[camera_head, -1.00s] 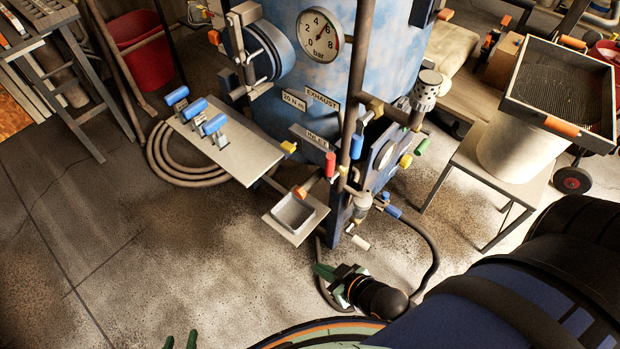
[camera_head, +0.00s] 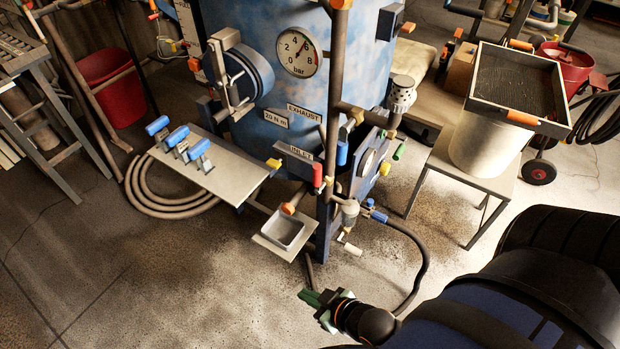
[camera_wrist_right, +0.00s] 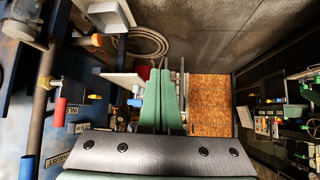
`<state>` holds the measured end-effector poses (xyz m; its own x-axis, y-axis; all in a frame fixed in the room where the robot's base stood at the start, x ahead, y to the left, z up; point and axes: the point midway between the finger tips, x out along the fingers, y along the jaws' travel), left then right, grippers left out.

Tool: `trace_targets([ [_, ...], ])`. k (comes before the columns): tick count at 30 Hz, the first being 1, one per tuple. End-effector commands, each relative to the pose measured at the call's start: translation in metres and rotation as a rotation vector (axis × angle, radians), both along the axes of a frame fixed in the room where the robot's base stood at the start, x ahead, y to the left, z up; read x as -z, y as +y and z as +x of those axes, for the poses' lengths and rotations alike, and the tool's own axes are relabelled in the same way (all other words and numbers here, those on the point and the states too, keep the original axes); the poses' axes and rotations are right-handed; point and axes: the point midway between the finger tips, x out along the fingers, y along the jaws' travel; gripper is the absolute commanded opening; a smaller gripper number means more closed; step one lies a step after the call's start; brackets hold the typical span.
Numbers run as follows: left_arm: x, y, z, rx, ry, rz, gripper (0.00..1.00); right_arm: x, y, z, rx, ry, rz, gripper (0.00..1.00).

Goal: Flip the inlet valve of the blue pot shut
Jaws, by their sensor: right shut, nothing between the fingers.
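The blue pot (camera_head: 262,95) stands upright at the centre of the head view, with a round gauge on its front. The INLET sign (camera_head: 302,153) is on its lower front, and a red handle (camera_head: 317,175) hangs upright beside the sign. The red handle (camera_wrist_right: 60,111) also shows at the left of the right wrist view. A blue handle (camera_head: 341,153) is near the front pipe, by the EXHAUST sign (camera_head: 304,112). My right gripper (camera_head: 311,297) is shut and empty, in front of and below the pot. Its green fingers (camera_wrist_right: 163,90) touch together in the wrist view.
A small grey tray (camera_head: 262,238) juts out below the red handle. A panel (camera_head: 235,178) with several blue levers is to the left. A hose (camera_head: 420,250) curves near my right gripper. A side table (camera_head: 470,176) stands right. Open floor lies at front left.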

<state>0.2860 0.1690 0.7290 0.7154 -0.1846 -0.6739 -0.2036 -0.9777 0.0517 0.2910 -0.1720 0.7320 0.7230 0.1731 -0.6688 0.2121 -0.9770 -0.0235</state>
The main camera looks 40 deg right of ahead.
Motion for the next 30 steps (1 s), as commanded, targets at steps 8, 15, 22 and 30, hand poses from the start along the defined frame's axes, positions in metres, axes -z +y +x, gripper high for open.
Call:
trace_targets([
  [8, 0.074, -0.007, 0.002, 0.012, 0.013, -0.007, 0.5, 0.019, -0.046, 0.086, -0.135, -0.261, -0.491, 0.0],
  [15, 0.124, -0.022, 0.008, 0.041, 0.009, -0.025, 0.5, -0.013, -0.096, 0.156, -0.188, -0.458, -1.114, 0.0],
  [22, 0.14, -0.026, 0.011, 0.06, 0.004, -0.026, 0.5, -0.046, -0.119, 0.178, -0.168, -0.502, -1.459, 0.0],
  [30, 0.137, -0.028, 0.012, 0.068, 0.005, -0.026, 0.5, -0.056, -0.123, 0.18, -0.164, -0.502, -1.521, 0.0],
])
